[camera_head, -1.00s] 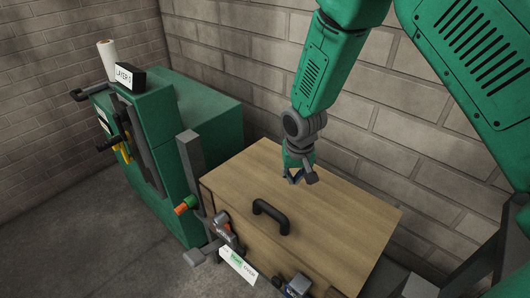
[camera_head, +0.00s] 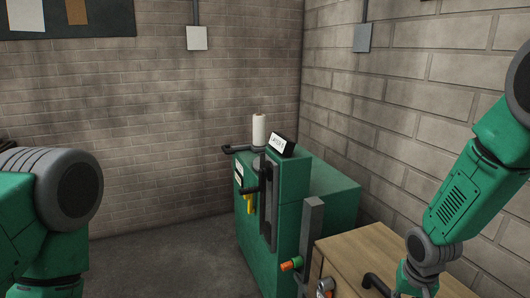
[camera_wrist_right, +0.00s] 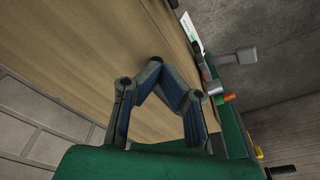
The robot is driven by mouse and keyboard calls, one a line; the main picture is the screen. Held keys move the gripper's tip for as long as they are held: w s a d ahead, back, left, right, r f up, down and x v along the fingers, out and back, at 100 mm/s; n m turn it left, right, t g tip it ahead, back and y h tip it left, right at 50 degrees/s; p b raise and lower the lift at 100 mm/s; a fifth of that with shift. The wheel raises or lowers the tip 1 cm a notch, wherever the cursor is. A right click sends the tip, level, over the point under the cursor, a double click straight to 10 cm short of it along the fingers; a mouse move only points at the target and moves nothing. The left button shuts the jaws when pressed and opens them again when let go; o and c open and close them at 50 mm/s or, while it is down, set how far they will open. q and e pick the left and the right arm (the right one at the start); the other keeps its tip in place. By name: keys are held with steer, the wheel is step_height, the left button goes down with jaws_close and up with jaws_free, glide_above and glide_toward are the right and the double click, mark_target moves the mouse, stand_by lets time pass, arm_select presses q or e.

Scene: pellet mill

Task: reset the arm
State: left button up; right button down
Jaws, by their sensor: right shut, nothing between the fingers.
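My right arm (camera_head: 455,205) comes in from the right in the head view, and its gripper is mostly cut off by the bottom edge. In the right wrist view my right gripper (camera_wrist_right: 157,68) is shut with its fingertips together and nothing held. It is over the wooden top (camera_wrist_right: 75,45) of a box, which also shows at the lower right of the head view (camera_head: 365,250). A black handle (camera_head: 376,284) on that top is just left of the gripper. My left arm (camera_head: 45,215) shows at the left edge, and its gripper is out of the picture.
An orange-tipped knob (camera_head: 290,264) sticks out beside the box. Brick walls close the corner. Floor at the left is clear.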

steer(key=shift+n+y, duration=0.4)
steer(key=shift+n, duration=0.3)
steer(key=s+f, duration=0.3)
steer(key=f, duration=0.1)
steer(key=s+f+b, duration=0.1)
steer(key=s+f, duration=0.2)
steer(key=s, duration=0.1)
steer(key=shift+s+f, duration=0.2)
steer(key=shift+f, duration=0.2)
arm_select(q)
steer(key=shift+w+d+f+b, duration=0.1)
steer(key=shift+d+f+b, duration=0.3)
steer(key=shift+f+b, duration=0.25)
steer(key=shift+d+f+b, duration=0.4)
steer(key=shift+f, duration=0.3)
arm_select(e)
steer(key=s+a+f+n, duration=0.1)
steer(key=s+f, duration=0.2)
steer(key=s, duration=0.7)
steer(key=s+a+f+n+g, duration=0.1)
steer(key=s+f, duration=0.3)
steer(key=s, duration=0.7)
steer(key=shift+s+f+n, duration=0.15)
steer(key=shift+s+n, duration=0.15)
steer(key=shift+n, duration=0.5)
